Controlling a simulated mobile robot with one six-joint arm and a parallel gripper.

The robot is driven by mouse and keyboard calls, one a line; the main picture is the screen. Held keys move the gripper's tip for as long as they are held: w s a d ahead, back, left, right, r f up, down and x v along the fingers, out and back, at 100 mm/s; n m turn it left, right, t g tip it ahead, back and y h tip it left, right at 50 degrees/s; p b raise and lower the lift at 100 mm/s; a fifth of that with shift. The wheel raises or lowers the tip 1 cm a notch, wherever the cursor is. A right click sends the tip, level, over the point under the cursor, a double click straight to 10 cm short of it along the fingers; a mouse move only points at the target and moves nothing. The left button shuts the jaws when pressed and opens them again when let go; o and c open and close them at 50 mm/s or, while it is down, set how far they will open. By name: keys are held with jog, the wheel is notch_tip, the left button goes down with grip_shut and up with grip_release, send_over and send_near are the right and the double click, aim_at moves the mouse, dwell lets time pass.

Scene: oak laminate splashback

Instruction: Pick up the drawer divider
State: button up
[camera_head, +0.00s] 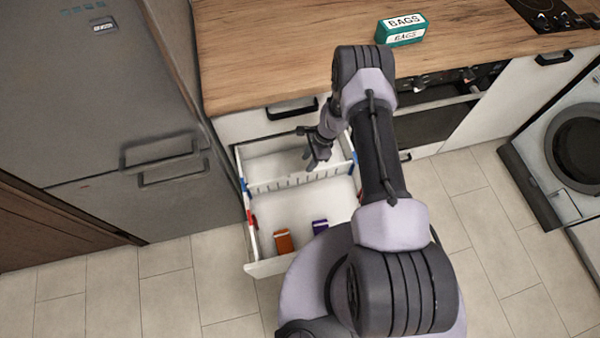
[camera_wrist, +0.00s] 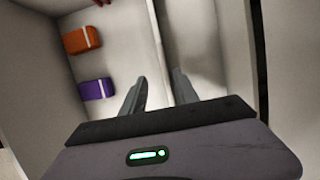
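The drawer divider (camera_head: 283,183) is a white slotted strip standing across the open white drawer (camera_head: 262,268), with blue pieces at its ends. In the wrist view the divider (camera_wrist: 157,35) shows as a pale upright edge running down toward the space between my fingers. My gripper (camera_head: 314,162) is at the divider, close to its middle, and hides part of it in the head view. In the wrist view my gripper (camera_wrist: 160,82) has its two fingers apart, with a clear gap between them. I cannot tell whether either finger touches the divider.
An orange box (camera_head: 283,241) and a purple box (camera_head: 320,227) lie in the drawer's front compartment. The back compartment looks empty. Red pieces (camera_head: 252,219) sit on the left drawer wall. The wooden counter (camera_head: 270,50) carries a teal bags box (camera_head: 401,30). A grey fridge (camera_head: 95,110) stands left.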

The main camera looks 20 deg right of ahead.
aim_at(299, 176)
jog(key=b+x, duration=0.1)
jog(key=x, duration=0.3)
jog(key=b+x, duration=0.2)
jog(key=x, duration=0.2)
jog(key=b+x, duration=0.1)
jog(key=x, duration=0.3)
jog(key=shift+w+a+f, duration=0.1)
jog(key=shift+w+f, duration=0.25)
jog(key=shift+f, duration=0.05)
grip_shut()
jog(key=shift+r, duration=0.1)
dwell(0.4)
